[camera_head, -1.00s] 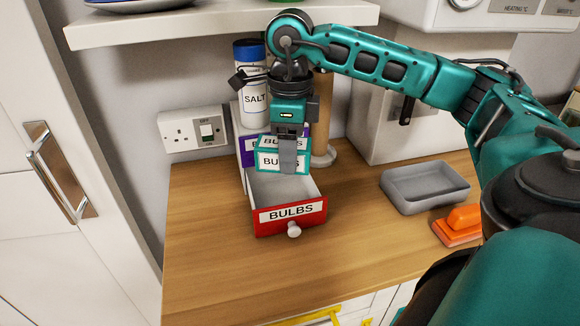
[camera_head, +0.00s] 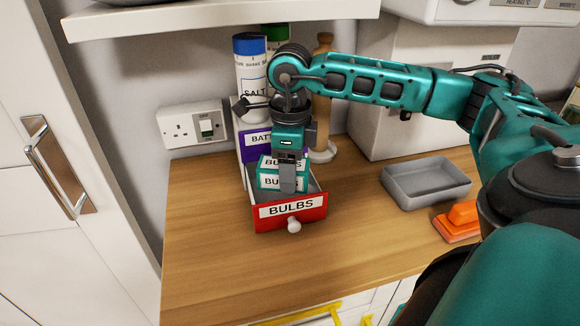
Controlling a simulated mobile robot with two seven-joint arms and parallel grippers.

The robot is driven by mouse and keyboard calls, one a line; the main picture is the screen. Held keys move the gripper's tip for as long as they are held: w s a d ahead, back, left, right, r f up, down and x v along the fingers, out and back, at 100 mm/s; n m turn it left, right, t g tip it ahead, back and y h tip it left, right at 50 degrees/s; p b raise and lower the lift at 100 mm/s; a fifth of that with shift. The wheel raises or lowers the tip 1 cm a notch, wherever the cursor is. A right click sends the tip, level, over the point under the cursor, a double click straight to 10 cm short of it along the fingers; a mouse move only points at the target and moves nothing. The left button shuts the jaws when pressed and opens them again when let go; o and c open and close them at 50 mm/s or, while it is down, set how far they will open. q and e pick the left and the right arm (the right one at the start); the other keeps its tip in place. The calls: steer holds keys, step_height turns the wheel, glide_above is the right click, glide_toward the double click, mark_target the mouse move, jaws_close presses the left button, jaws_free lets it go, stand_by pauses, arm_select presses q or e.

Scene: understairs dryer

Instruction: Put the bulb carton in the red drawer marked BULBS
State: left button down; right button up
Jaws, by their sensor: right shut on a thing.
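The red drawer (camera_head: 318,208) marked BULBS is pulled out towards the front of its small unit on the worktop. My right gripper (camera_head: 288,180) points down over it and is shut on the teal and white bulb carton (camera_head: 268,182). The carton is at the drawer's opening, its lower part apparently below the rim; whether it touches the drawer floor I cannot tell. The gripper hides part of the carton and the back of the drawer. A purple drawer front (camera_head: 258,140) with a label starting BATT shows above. My left gripper is not in view.
A salt container (camera_head: 250,70) and a wooden mill (camera_head: 322,100) stand behind the arm. A grey tray (camera_head: 425,185) and an orange object (camera_head: 458,222) lie to the right. A shelf (camera_head: 220,22) overhangs. The front worktop (camera_head: 215,260) is clear.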

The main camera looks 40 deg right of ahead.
steer(key=o, duration=1.2)
steer(key=shift+f, duration=0.15)
steer(key=shift+c, duration=0.2)
steer(key=shift+r, duration=0.2)
step_height(320, 180, up, 8)
steer(key=shift+r+p, duration=0.25)
steer(key=shift+p, duration=0.4)
steer(key=shift+f, duration=0.1)
